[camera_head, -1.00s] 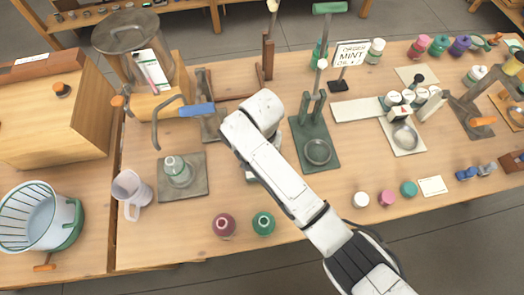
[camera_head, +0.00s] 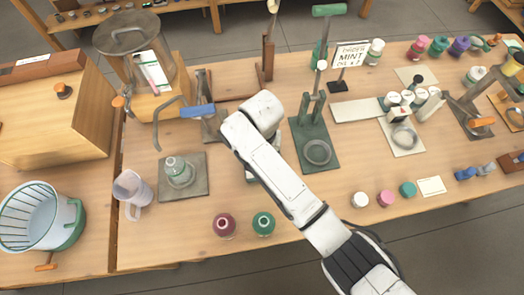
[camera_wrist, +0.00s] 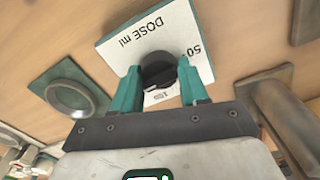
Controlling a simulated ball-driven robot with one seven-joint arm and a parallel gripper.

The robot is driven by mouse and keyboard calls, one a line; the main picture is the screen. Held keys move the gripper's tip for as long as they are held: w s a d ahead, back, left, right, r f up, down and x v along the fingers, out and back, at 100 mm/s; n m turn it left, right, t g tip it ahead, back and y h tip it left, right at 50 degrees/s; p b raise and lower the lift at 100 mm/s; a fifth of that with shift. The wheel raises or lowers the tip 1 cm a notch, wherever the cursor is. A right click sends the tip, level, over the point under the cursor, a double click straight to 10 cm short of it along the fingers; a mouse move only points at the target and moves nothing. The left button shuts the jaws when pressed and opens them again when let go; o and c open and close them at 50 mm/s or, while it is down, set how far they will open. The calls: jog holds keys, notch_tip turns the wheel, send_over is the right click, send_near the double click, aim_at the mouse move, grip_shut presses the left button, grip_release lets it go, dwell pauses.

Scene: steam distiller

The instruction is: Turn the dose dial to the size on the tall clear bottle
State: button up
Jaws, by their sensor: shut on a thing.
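The dose dial is a dark round knob (camera_wrist: 158,72) on a white plate (camera_wrist: 120,48) marked "DOSE ml", with "50" by its right edge and another, partly covered number below the knob. My gripper (camera_wrist: 158,88) has its two teal fingers on either side of the knob, shut on it. In the head view my white arm hides the gripper and most of the dial.
A dark green press with a ring (camera_head: 317,152) stands just right of my arm. A clear jug (camera_head: 131,190) is at the left. A maroon pot (camera_head: 224,224) and a green pot (camera_head: 263,223) sit near the front edge.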

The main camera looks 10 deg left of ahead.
jog(key=n+p, duration=0.2)
jog(key=n, duration=0.3)
jog(key=shift+r, duration=0.1)
jog(key=n, duration=0.5)
jog(key=shift+n, duration=0.3)
dwell(0.3)
jog(key=o, duration=1.1)
jog(key=shift+c, duration=0.2)
notch_tip(320, 180, up, 11)
jog(key=shift+b, duration=0.45)
jog(key=shift+f, duration=0.25)
